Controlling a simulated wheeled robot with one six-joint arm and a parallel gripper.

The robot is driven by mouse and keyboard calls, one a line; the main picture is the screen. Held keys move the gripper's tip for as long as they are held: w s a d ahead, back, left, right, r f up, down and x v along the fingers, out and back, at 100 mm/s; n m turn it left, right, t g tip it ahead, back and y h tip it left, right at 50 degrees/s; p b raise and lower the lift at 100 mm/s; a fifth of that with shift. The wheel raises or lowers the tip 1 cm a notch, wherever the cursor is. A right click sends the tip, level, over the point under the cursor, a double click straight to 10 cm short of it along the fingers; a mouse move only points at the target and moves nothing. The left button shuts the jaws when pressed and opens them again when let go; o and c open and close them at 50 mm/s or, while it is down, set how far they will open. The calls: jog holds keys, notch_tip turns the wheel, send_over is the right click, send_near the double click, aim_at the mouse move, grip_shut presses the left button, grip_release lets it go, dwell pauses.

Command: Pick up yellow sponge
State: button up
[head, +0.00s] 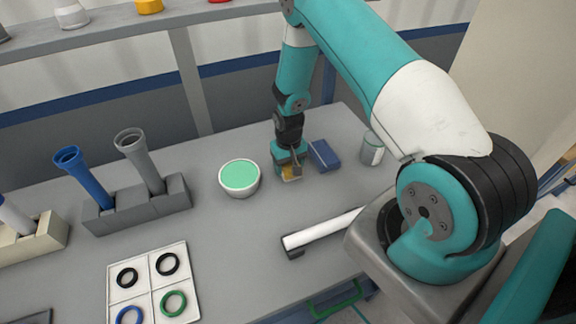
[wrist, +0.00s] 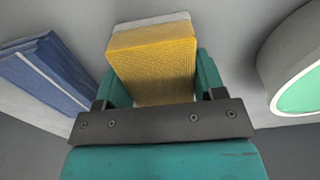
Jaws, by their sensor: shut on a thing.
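The yellow sponge (wrist: 152,62) is a block with a pale layer at its far end. It sits between the two teal fingers of my gripper (wrist: 158,85) in the wrist view, and the fingers are shut on its sides. In the head view, my gripper (head: 291,168) points down at the table, right of the green-topped bowl. Only a small part of the sponge (head: 291,174) shows there below the fingers. I cannot tell whether the sponge touches the table.
A blue box (head: 324,155) stands close right of my gripper, and the white bowl (head: 239,190) close left. A grey canister (head: 371,149) is farther right. A white pipe (head: 322,229) lies in front. Holders with upright pipes (head: 140,158) and a ring tray (head: 150,262) are left.

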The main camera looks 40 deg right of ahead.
jog(key=shift+r, duration=0.1)
notch_tip(320, 180, up, 20)
jog(key=b, duration=0.3)
jog(key=shift+o, duration=0.3)
